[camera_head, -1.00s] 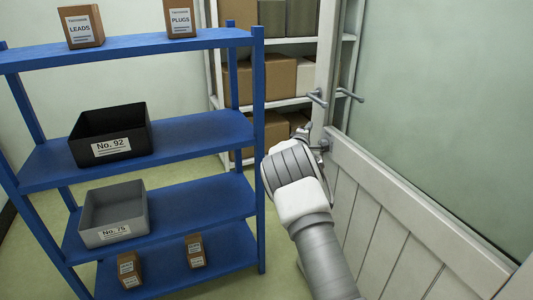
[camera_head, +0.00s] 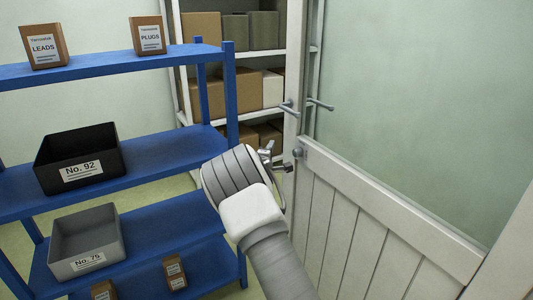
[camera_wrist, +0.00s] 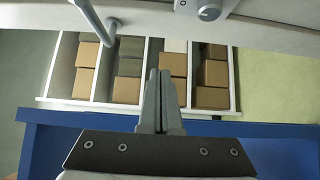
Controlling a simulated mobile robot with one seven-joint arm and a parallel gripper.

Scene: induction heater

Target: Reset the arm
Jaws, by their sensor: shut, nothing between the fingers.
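My gripper (camera_wrist: 161,75) shows in the wrist view with its two fingers together and nothing between them. In the head view my arm reaches up from the bottom centre, and the gripper end (camera_head: 275,158) is partly hidden behind my wrist. It is beside the edge of the white door (camera_head: 345,215), close to the door's round knob (camera_head: 298,153). I cannot tell whether it touches the door. A door handle (camera_head: 288,108) sits above it. In the wrist view a handle bar (camera_wrist: 92,20) and a round lock fitting (camera_wrist: 209,10) are beyond the fingertips.
A blue shelf (camera_head: 170,150) stands at left, close to my arm. It holds a black bin No. 92 (camera_head: 80,157), a grey bin No. 75 (camera_head: 87,243), and small LEADS (camera_head: 43,46) and PLUGS (camera_head: 148,36) boxes. White shelving with cardboard boxes (camera_head: 237,92) stands behind the doorway.

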